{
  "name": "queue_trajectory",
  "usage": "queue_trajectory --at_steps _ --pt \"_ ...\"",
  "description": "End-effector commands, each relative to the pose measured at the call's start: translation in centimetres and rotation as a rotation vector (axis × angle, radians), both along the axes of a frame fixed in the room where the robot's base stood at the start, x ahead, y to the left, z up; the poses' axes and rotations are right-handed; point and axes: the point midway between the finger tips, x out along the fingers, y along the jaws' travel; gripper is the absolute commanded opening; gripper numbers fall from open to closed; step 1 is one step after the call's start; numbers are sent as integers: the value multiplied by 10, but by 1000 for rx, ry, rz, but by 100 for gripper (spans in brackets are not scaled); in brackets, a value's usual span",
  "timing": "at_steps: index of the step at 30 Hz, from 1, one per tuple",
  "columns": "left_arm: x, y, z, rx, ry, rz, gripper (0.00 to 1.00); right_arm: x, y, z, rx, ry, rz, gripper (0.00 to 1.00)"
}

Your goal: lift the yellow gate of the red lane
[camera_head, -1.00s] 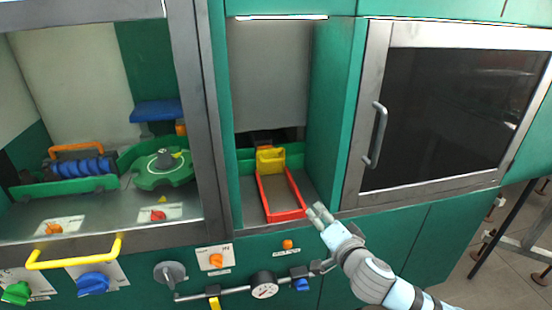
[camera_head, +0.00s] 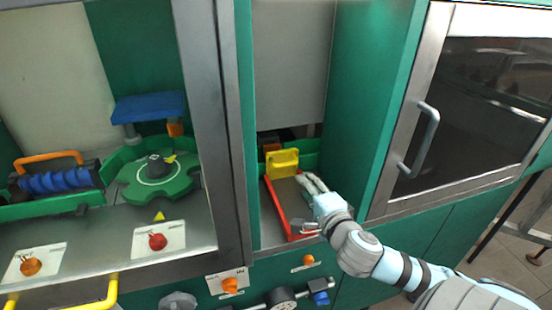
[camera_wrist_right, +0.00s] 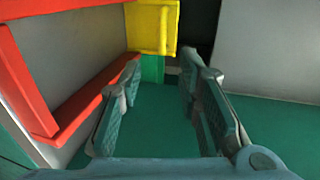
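The yellow gate (camera_head: 284,162) stands across the far end of the red lane (camera_head: 274,208), in the middle bay. In the right wrist view the yellow gate (camera_wrist_right: 152,27) is at the top centre and the red lane (camera_wrist_right: 75,108) runs along the left. My right gripper (camera_head: 306,179) is over the right side of the lane, short of the gate, and hides part of the right rail. In the wrist view the right gripper (camera_wrist_right: 160,68) has its two fingers apart with nothing between them; the gate is beyond the tips. My left gripper is not in view.
A green wall (camera_head: 372,100) and a glazed door with a metal handle (camera_head: 420,140) stand right of the bay. A metal post (camera_head: 212,110) borders it on the left. A green rotary wheel (camera_head: 158,178) is farther left. Knobs line the front panel.

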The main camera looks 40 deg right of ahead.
Motion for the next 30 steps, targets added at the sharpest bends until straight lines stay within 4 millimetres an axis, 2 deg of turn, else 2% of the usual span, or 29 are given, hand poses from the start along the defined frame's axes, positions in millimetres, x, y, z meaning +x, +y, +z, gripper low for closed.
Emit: queue_trajectory --at_steps 5,12,15,21,28,29,30 --pt "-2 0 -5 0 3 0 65 30 -5 -7 5 -4 8 31" --pt "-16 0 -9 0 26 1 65 97 -23 -24 10 -2 15 31" --pt "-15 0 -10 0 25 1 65 118 -31 -28 7 -1 16 31" --pt "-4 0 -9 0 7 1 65 136 -39 -33 4 0 16 31" --pt "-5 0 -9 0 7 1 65 137 -39 -33 2 1 16 31" --pt "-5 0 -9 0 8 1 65 137 -40 -33 2 1 16 30" --pt "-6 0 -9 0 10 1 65 137 -40 -33 2 1 16 23"
